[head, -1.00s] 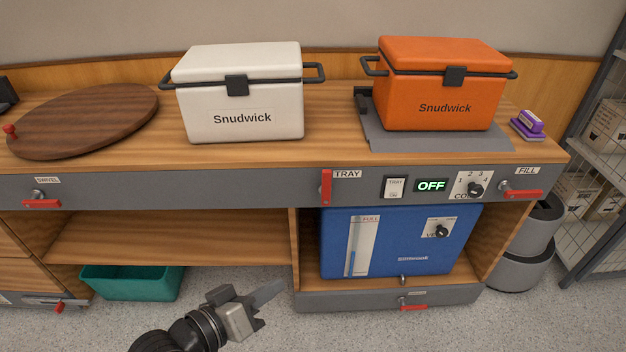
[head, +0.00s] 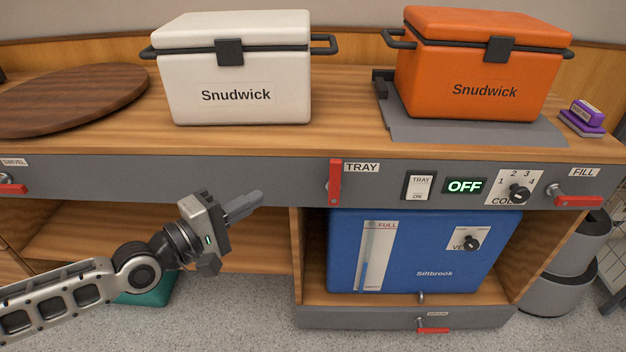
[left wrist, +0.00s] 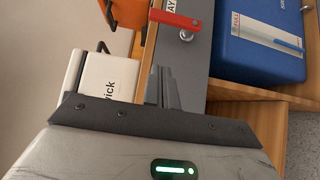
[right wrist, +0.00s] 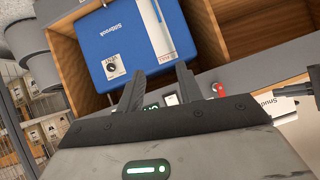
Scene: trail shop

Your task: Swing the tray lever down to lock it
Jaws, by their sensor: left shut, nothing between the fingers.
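The red tray lever (head: 334,185) is on the grey front panel, beside the TRAY label. It points upright from a silver pivot near its lower end, as the left wrist view (left wrist: 175,19) also shows. My left gripper (head: 252,203) is shut and empty, left of the lever and a little lower in the picture, apart from it. Its fingers (left wrist: 166,88) point toward the panel in the left wrist view. My right gripper (right wrist: 158,88) is out of the head view; its own wrist view shows two separated fingers with nothing between them.
Right of the lever are a TRAY switch (head: 420,187), an OFF display (head: 464,186), a dial (head: 518,194) and the red FILL lever (head: 578,202). A blue box (head: 400,270) sits below. White (head: 237,95) and orange (head: 487,70) coolers stand on the counter.

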